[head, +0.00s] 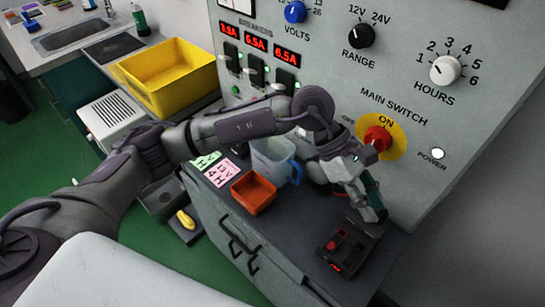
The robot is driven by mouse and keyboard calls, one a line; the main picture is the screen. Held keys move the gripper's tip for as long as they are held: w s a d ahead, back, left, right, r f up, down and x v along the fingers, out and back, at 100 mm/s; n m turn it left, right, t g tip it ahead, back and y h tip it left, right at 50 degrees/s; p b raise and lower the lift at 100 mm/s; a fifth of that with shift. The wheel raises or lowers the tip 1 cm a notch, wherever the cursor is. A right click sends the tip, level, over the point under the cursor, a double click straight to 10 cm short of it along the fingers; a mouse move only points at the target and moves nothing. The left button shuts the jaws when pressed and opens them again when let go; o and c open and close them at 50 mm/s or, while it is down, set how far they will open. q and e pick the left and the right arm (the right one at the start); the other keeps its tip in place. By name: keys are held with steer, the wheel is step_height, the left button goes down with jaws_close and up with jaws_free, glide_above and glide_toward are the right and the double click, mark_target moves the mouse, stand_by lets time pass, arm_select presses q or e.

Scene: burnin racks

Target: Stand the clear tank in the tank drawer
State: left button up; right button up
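My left gripper (374,208) points down over the right part of the dark counter, just above and behind a small black device. A dark green piece shows at its fingers; I cannot tell whether it is held or whether the fingers are shut. A clear bluish jug (268,160) with a blue handle stands on the counter behind my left forearm, partly hidden; I see no other clear vessel that could be the tank. The cabinet front (215,222) under the counter has dark handles and looks closed; I cannot tell which part is the tank drawer. My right gripper is out of view.
An orange bin (254,193) and pink card (220,172) lie on the counter (296,228). The black device (346,248) has red lights. The grey panel (320,75) with knobs and red main switch (376,138) rises behind. A yellow bin (168,75) stands at left.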

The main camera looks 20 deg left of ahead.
arm_select(q)
steer(key=w+a+f+m+t+y, duration=0.2)
steer(key=w+a+y, duration=0.2)
steer(key=w+a, duration=0.15)
steer(key=r+m+t+y, duration=0.1)
steer(key=r+y, duration=0.1)
steer(key=y, duration=0.3)
glide_above(300, 169)
steer(key=shift+a+f, duration=0.2)
steer(key=shift+f, duration=0.1)
step_height(300, 169, down, 8)
steer(key=p, duration=0.2)
steer(key=shift+d+r+p, duration=0.1)
steer(key=shift+p, duration=0.2)
steer(key=shift+f+p, duration=0.45)
steer(key=shift+f, duration=0.05)
step_height(300, 169, down, 4)
steer(key=shift+w+d+f+p, duration=0.1)
steer(key=shift+f+p, duration=0.05)
steer(key=shift+p, duration=0.85)
steer(key=shift+f, duration=0.15)
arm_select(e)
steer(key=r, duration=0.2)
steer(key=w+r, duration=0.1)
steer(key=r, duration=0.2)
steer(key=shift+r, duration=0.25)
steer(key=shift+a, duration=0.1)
